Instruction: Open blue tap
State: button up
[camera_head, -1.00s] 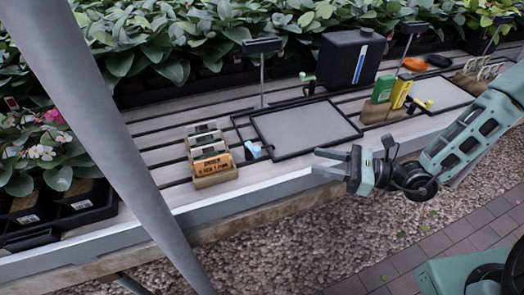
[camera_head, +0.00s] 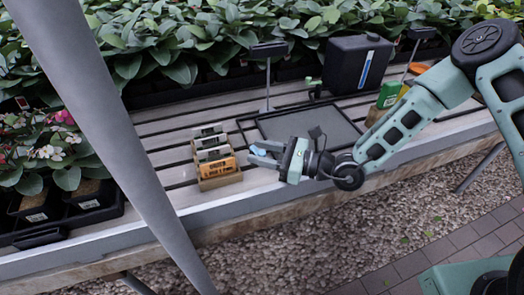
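The blue tap (camera_head: 258,151) is a small light-blue piece at the left edge of the dark-framed tray on the slatted bench. My gripper (camera_head: 256,154) reaches it from the right, with its fingers pointing left. The fingers look spread, one above and one below the blue piece. The gripper hides much of the tap, and I cannot tell whether the fingers touch it.
A wooden holder with cards (camera_head: 219,172) stands just left of my gripper. The tray (camera_head: 345,124) lies behind it. A black canister (camera_head: 345,65) with a green tap (camera_head: 313,87) and a thin lamp post (camera_head: 267,85) stand farther back. Gravel (camera_head: 300,235) lies in front of the bench.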

jog(key=shift+a, duration=0.1)
grip_shut()
